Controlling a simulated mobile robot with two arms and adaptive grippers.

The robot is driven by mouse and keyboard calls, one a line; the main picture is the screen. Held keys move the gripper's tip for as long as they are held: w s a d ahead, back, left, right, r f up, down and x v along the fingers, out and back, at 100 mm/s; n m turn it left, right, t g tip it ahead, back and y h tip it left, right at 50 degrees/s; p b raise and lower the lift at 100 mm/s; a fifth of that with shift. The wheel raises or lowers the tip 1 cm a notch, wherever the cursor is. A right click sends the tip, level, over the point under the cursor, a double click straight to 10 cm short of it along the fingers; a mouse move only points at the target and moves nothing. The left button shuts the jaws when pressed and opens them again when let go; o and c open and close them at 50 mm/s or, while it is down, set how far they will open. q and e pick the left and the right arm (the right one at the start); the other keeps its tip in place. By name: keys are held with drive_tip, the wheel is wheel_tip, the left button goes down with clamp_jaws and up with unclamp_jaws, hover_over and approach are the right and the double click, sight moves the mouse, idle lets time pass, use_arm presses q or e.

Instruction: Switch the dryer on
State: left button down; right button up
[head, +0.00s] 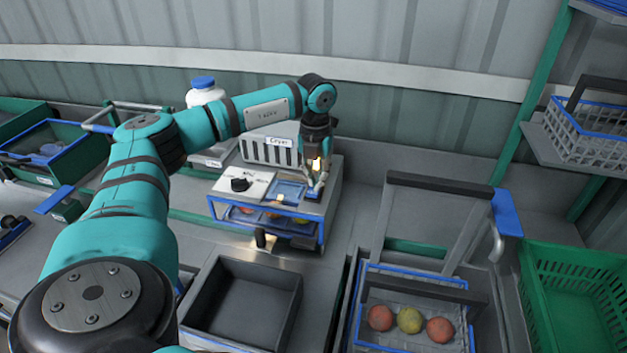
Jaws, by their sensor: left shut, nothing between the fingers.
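The dryer (331,197) is a grey machine with a slatted, labelled housing (268,148) at the back. On its top panel are a black knob (240,184) and a blue plate (288,190). Its blue-edged front opening shows some round fruit inside. My left gripper (317,190) is shut and empty, pointing down at the right end of the top panel, right of the blue plate. I cannot tell whether its tips touch the panel. Any switch under the fingers is hidden. My right gripper is out of view.
A dark empty tray (243,305) is in front of the dryer. A blue-rimmed crate (372,268) with red and yellow tomatoes is at front right, beside a green crate (570,256). A white jar (205,96) and green bins (88,155) stand left. A wire basket (590,145) sits on a shelf.

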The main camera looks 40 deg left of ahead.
use_arm(q)
drive_tip(key=shift+s+f, duration=0.1)
drive_tip(key=shift+f, duration=0.05)
drive_tip(key=shift+r+p, duration=2.8)
drive_tip(key=shift+r, duration=0.7)
